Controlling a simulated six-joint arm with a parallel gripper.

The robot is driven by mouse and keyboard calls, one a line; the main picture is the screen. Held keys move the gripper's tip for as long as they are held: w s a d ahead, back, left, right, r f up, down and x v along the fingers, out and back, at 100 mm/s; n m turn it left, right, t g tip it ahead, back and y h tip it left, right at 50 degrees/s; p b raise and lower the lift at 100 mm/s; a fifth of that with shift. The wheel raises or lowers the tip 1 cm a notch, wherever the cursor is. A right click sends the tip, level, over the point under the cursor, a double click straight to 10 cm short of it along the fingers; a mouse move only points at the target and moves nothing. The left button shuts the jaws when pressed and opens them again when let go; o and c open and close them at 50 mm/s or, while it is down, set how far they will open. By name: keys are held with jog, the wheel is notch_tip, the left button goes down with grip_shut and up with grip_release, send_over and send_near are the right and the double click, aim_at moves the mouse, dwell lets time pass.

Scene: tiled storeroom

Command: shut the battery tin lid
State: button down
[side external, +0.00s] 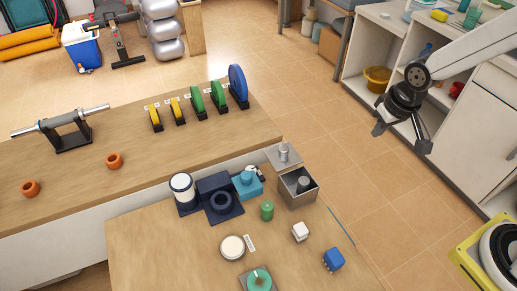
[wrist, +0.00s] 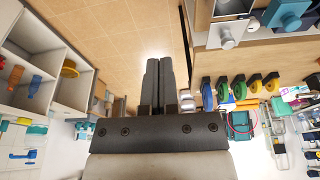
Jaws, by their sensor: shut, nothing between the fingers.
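The battery tin (side external: 297,198) is a grey square box at the far right corner of the wooden bench in the side external view. Its lid (side external: 278,155), with a round knob on it, stands open at the back edge. A grey cylinder shows inside the tin. In the wrist view the lid (wrist: 215,40) and its knob show at the top right. My gripper (wrist: 160,64) is shut and empty. In the side external view my gripper (side external: 424,146) hangs over the floor, well right of the tin and apart from it.
On the bench, a teal block (side external: 248,186), a green cylinder (side external: 267,210) and a dark blue fixture (side external: 220,202) stand left of the tin. Open floor separates the bench from the shelves.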

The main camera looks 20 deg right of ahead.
jog(key=w+a+f+m, duration=0.15)
jog(key=w+a, duration=0.45)
jog(key=w, duration=0.6)
jog(key=t, duration=0.1)
send_over(283, 152)
jog(key=w+d, duration=0.2)
jog(key=w, duration=0.2)
notch_tip(283, 152, down, 4)
jog(key=shift+w+a+m+h, duration=0.1)
jog(key=shift+w+m+h, duration=0.05)
jog(key=shift+m+h, duration=0.25)
jog(key=shift+f, duration=0.2)
jog(key=shift+s+f, duration=0.2)
jog(key=shift+f, duration=2.1)
jog(key=shift+s+f, duration=0.15)
jog(key=shift+f, duration=2.1)
jog(key=shift+s, duration=0.15)
